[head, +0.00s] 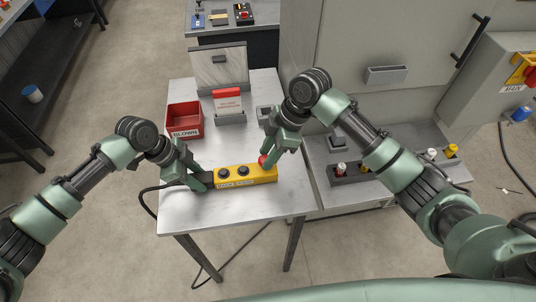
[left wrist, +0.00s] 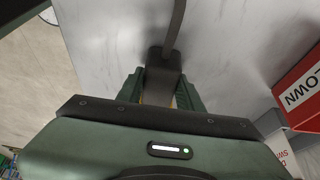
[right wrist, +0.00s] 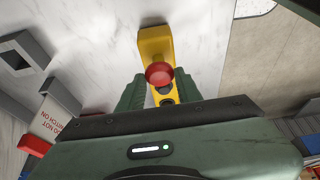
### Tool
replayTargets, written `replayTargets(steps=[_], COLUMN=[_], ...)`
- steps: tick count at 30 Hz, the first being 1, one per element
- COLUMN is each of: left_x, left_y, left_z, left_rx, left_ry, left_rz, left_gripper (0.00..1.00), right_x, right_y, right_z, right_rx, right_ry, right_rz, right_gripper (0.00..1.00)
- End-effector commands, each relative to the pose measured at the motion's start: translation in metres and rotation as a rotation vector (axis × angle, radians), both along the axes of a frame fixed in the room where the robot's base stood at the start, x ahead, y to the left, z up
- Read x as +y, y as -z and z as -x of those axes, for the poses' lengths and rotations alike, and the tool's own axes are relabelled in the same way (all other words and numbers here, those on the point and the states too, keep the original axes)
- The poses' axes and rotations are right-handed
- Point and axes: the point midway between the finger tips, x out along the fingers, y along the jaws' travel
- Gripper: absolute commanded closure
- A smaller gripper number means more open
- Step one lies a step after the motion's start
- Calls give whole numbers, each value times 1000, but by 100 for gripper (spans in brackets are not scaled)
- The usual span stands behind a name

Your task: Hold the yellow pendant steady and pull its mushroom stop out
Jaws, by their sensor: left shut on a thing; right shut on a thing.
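The yellow pendant (head: 258,178) lies on the white table with two black buttons on its face. Its red mushroom stop (head: 263,161) is at its right end; it shows clearly in the right wrist view (right wrist: 159,73). My left gripper (head: 204,183) is shut on the pendant's dark cable end, which shows between the fingers in the left wrist view (left wrist: 163,72). My right gripper (head: 268,158) comes from above and is shut on the mushroom stop, with a finger on each side. The fingers partly hide the stop in the head view. Whether the stop is in or out cannot be told.
A red bin (head: 184,120) marked BLOWN and a sign holder (head: 229,108) stand behind on the table (head: 210,214). The pendant's black cable (head: 148,192) hangs off the left edge. A side bench (head: 324,189) with knobs and a grey cabinet stand to the right.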

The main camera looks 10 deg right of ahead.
Motion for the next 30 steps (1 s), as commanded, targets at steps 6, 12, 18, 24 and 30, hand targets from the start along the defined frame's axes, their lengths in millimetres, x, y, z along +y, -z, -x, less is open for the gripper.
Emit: replayTargets(steps=[6,12,18,24,30], left_x=[4,3,3,3,3], left_y=[3,3,3,3,3], left_z=[1,1,1,1,1], left_rx=[3,4,4,4,4], left_ry=[-3,-2,-2,-1,-1], left_rz=[-10,-10,-9,-8,-8], left_gripper=[100,100,100,100,100], right_x=[2,1,-4,-19,-34], right_y=[-3,-2,-13,-50,-88], right_z=[-1,-1,-2,-2,-1], right_rx=[-4,-3,-6,-9,-8], right_ry=[-2,-2,-1,-1,-1], right_rz=[-7,-5,-5,-4,-5], right_gripper=[43,43,43,43,43])
